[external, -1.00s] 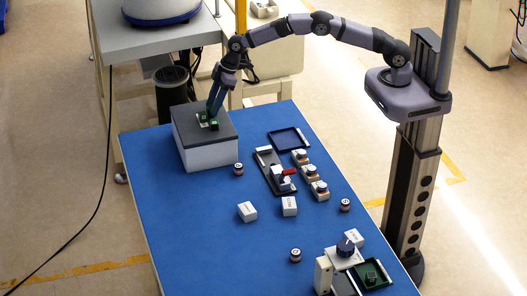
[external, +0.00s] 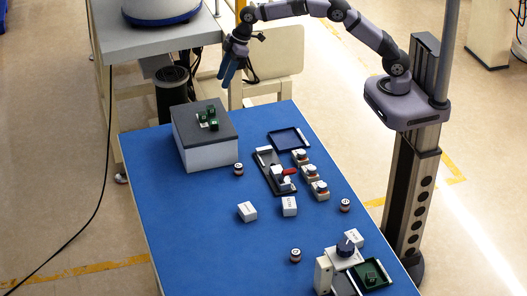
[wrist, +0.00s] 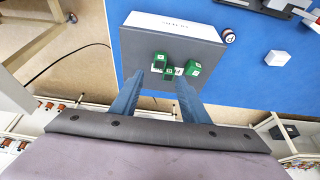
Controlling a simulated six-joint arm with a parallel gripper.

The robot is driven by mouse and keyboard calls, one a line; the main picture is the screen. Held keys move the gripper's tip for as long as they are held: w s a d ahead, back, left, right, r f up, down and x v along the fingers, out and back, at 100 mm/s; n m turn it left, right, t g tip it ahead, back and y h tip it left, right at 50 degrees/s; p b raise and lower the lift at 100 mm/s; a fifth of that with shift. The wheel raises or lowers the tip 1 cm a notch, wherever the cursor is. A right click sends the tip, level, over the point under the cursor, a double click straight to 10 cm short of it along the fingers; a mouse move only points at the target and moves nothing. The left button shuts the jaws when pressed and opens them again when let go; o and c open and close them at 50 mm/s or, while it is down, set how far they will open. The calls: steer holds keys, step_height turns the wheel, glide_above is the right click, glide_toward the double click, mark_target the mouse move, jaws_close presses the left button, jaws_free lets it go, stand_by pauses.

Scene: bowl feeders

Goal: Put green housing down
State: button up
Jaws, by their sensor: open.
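Several small green housings stand close together on the dark grey top of a white box (external: 185,128) at the table's far left corner. In the external view one green housing (external: 214,125) is nearest the camera, with others just behind it. They also show in the wrist view, one at the right (wrist: 193,68) and one at the left (wrist: 161,59), with a small whitish piece between. My gripper (external: 226,83) is raised above and behind the box, clear of the housings. Its blue fingers (wrist: 160,80) are apart, with nothing held between them.
A dark blue tray (external: 288,139), a dark fixture with a red part (external: 288,172), white blocks (external: 247,211) and small spools (external: 238,169) lie on the blue table. A green tray (external: 371,288) holding a green piece is at the front right. The table's left front is clear.

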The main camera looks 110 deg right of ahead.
steer(key=shift+s, duration=0.1)
steer(key=s+a+f+g, duration=0.2)
steer(key=s+a+f, duration=0.1)
steer(key=s+a, duration=1.2)
steer(key=s+a+f+g, duration=0.1)
steer(key=s+a+f, duration=0.1)
steer(key=s, duration=0.8)
steer(key=s+a+f+g, duration=0.1)
steer(key=s+a+f, duration=0.2)
steer(key=s, duration=0.7)
steer(key=shift+s+a+g, duration=0.3)
steer(key=shift+s+a, duration=0.05)
steer(key=shift+a, duration=0.4)
steer(key=shift+f, duration=0.1)
stand_by(3.5)
